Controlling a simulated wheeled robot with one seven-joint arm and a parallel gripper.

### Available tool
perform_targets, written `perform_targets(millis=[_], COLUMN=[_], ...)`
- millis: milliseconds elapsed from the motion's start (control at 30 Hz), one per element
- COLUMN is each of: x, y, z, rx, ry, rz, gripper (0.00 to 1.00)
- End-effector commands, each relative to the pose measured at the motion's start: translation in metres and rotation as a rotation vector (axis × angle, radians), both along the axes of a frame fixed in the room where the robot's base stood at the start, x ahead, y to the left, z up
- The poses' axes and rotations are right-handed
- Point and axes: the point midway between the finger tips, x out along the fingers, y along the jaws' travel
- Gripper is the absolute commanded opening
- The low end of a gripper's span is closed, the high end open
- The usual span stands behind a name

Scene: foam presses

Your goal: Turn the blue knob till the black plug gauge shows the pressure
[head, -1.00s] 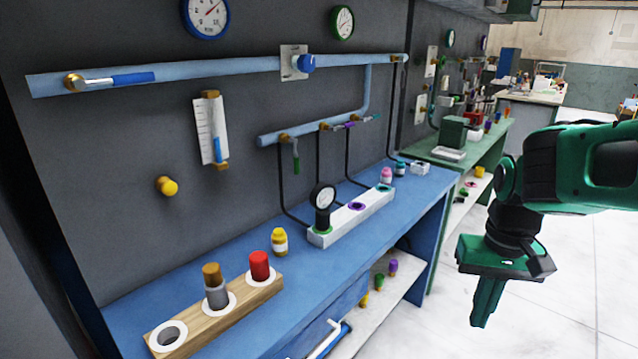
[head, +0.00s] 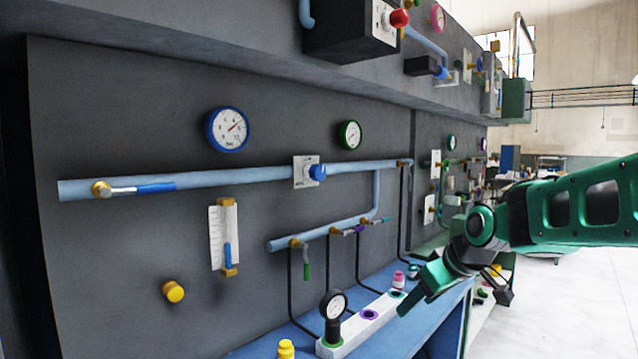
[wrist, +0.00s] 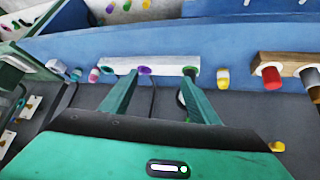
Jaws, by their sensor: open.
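The blue knob (head: 318,172) sits on a pale plate on the blue-grey pipe, below and between two wall gauges. The black plug gauge (head: 333,306) stands upright in the green-ringed hole of the white socket block (head: 362,322); its dial is too small to read. My gripper (head: 413,303) is to the right of the knob and apart from it, in front of the block's far end. In the wrist view my gripper (wrist: 160,92) is open and empty, its two fingers spread towards the white block (wrist: 165,67). The plug gauge is partly hidden there behind a finger.
A blue-rimmed gauge (head: 228,130) and a green-rimmed gauge (head: 349,135) hang above the pipe. A blue-handled lever (head: 155,188) is at left, a green-handled valve (head: 306,270) below. A yellow bottle (head: 286,349) stands on the blue bench. Open floor lies at right.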

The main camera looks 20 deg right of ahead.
Motion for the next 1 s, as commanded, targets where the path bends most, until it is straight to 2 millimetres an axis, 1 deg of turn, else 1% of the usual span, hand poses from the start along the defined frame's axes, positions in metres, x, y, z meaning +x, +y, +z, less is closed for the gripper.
perform_targets(millis=[33, 67, 100, 167, 200, 300, 400, 500, 600, 767, 1000], x=[0.041, 0.062, 0.089, 0.122, 0.14, 0.168, 0.18, 0.184, 0.187, 0.2, 0.236], y=[0.006, 0.013, 0.023, 0.037, 0.047, 0.066, 0.078, 0.085, 0.088, 0.097, 0.118], z=[0.026, 0.044, 0.068, 0.105, 0.129, 0.182, 0.221, 0.243, 0.251, 0.251, 0.25], rx=[-0.034, -0.056, -0.085, -0.125, -0.149, -0.197, -0.229, -0.245, -0.25, -0.249, -0.247], ry=[-0.115, -0.191, -0.292, -0.443, -0.54, -0.753, -0.909, -0.999, -1.033, -1.034, -1.033], rz=[0.105, 0.169, 0.253, 0.363, 0.425, 0.542, 0.609, 0.641, 0.652, 0.656, 0.655], gripper=[0.55, 0.55, 0.55, 0.55, 0.55, 0.55, 0.55, 0.55, 0.55, 0.55, 0.55])
